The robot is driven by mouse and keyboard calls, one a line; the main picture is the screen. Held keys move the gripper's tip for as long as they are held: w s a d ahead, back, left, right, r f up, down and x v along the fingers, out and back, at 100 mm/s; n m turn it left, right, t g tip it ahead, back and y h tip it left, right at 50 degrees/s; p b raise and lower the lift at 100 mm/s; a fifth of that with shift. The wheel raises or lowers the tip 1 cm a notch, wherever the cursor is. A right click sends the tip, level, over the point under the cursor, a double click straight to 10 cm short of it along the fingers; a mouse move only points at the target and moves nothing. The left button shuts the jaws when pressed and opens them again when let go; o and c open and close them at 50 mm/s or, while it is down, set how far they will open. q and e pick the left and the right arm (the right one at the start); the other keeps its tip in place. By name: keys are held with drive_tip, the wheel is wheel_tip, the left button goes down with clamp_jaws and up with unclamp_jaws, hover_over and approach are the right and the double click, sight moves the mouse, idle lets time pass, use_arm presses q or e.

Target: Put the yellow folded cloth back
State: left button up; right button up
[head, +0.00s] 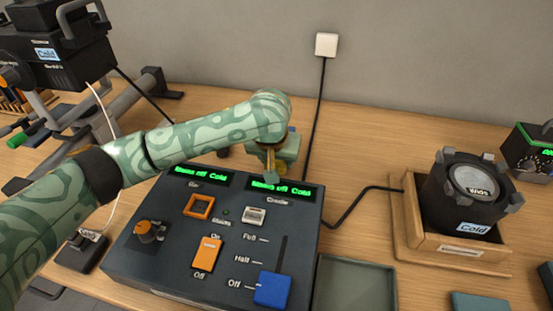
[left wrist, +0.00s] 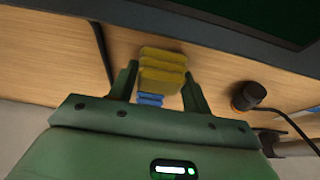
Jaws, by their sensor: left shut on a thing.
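My left gripper (head: 272,163) is above the back edge of the dark control console (head: 150,255). In the left wrist view, the yellow folded cloth (left wrist: 163,72) sits in layers between the two fingers of the left gripper (left wrist: 161,80), which is shut on it. A small blue ribbed piece (left wrist: 150,99) shows against the cloth on the gripper side; I cannot tell whether it is part of it. In the head view the cloth is mostly hidden by my arm and gripper. My right gripper is in neither view.
The console has an orange switch (head: 207,253) and a blue fader knob (head: 272,289). A shallow grey tray (head: 355,261) lies right of it, with a teal object (head: 480,303) beyond. Cables cross the bench.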

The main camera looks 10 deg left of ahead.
use_arm(q)
drive_tip(key=o, duration=0.9)
drive_tip(key=shift+f, duration=0.15)
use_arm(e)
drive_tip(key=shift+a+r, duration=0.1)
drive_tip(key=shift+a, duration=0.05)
use_arm(q)
drive_tip(key=p+v, duration=0.8)
drive_tip(key=v, duration=0.4)
drive_tip(key=shift+d, duration=0.1)
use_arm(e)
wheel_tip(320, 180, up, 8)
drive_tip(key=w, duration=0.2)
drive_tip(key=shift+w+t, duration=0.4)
